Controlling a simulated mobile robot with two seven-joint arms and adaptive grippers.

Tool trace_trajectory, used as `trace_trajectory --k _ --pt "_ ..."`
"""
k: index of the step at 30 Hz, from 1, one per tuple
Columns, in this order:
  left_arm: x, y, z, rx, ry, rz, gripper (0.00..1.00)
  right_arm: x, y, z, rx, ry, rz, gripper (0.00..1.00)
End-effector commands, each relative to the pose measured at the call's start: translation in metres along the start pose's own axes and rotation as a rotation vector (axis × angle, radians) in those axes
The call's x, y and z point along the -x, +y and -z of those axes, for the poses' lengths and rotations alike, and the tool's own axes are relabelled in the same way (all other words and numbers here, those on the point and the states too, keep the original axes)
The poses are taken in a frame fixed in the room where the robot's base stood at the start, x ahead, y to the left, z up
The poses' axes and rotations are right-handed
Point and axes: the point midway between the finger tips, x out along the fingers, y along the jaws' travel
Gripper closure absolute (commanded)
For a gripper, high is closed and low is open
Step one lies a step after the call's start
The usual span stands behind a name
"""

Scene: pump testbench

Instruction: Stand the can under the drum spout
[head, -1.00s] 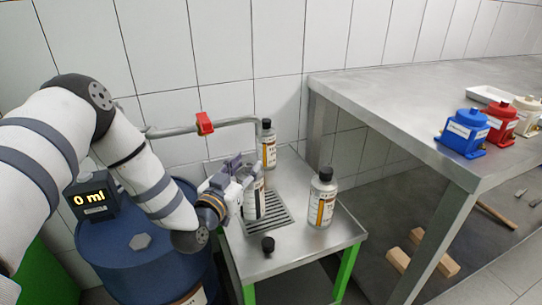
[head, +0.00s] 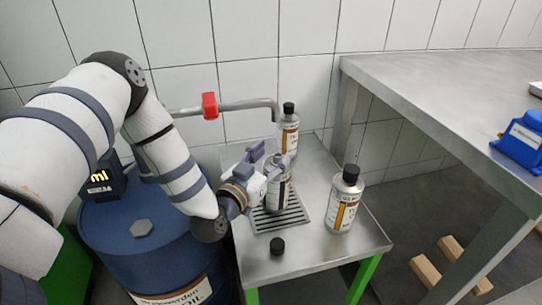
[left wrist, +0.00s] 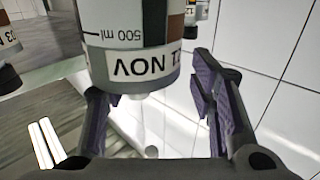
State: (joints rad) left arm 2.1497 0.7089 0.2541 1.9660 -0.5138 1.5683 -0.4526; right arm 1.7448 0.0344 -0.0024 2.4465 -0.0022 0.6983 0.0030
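An uncapped can (head: 279,195) with a white and orange label stands upright on the drip grate (head: 283,219) of the small steel table. My left gripper (head: 270,162) is at its upper part, fingers apart. In the left wrist view the can (left wrist: 130,35) appears upside down between the left gripper's fingers (left wrist: 155,105), with a clear gap on the right side. The grey drum spout (head: 274,112) comes from the blue drum (head: 150,255) and bends down behind the can. I cannot tell whether its outlet is directly over the can. My right gripper is out of view.
A black cap (head: 277,246) lies at the table's front. A capped can (head: 343,200) stands right of the grate, another (head: 288,132) behind it near the spout. The red valve handle (head: 210,105) sits on the pipe. A steel bench (head: 450,95) is at right.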

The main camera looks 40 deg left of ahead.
Motion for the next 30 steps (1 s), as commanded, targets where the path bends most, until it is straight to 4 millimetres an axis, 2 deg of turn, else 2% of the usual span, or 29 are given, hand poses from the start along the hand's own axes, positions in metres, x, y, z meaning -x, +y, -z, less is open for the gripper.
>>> trace_trajectory --k 10,14,21,25,30 --pt "0.003 0.0 0.003 0.0 -0.002 0.0 0.43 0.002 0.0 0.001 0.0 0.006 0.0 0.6" --pt "0.03 0.0 0.004 0.002 -0.004 -0.001 0.43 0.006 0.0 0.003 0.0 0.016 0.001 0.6" --pt "0.094 0.0 0.003 0.001 -0.004 -0.001 0.43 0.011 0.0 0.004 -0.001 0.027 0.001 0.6" --pt "0.114 0.0 0.002 0.001 -0.004 -0.002 0.43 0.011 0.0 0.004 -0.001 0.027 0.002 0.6" --pt "0.121 0.0 0.003 0.001 -0.001 -0.001 0.43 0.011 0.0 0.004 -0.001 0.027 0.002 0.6"
